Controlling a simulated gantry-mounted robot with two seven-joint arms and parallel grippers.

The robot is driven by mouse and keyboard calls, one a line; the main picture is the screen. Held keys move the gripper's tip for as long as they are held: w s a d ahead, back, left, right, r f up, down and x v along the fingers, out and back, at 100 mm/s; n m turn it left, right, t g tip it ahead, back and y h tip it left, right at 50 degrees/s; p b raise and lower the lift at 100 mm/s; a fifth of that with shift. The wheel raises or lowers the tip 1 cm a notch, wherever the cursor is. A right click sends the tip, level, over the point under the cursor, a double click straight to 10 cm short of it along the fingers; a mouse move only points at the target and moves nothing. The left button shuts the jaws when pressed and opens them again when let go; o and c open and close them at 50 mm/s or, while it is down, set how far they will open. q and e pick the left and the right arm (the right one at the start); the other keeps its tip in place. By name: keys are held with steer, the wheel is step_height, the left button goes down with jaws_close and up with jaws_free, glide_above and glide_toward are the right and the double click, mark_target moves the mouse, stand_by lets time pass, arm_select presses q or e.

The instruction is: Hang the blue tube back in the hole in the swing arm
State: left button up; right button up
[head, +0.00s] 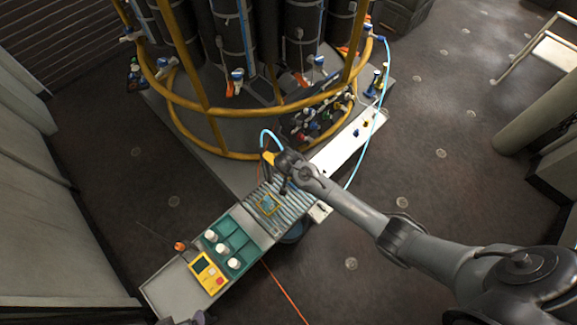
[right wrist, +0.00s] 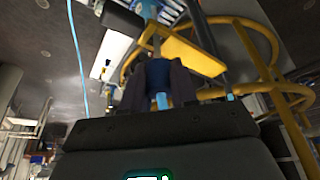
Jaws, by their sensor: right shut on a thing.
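The light blue tube (head: 380,100) runs from the round frame at the upper right down past the white board. A loop of blue tube (head: 268,134) also arches beside my right gripper (head: 284,187). In the right wrist view, my right gripper (right wrist: 160,88) is shut on the tube's dark blue end, with a light blue piece (right wrist: 162,101) between the fingers. A yellow arm (right wrist: 195,52) lies close behind the fingers; its yellow end (head: 268,157) shows in the head view. I cannot tell whether the tube is in the hole.
A striped tray (head: 285,212) lies below the right gripper. Beside it are a teal tray (head: 217,225) with white-capped bottles and a yellow meter (head: 207,271). Yellow rails (head: 215,112) ring dark cylinders. An orange cable (head: 287,294) crosses the otherwise open floor.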

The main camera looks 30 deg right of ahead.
steer(key=shift+f+b, duration=0.65)
steer(key=shift+f, duration=0.7)
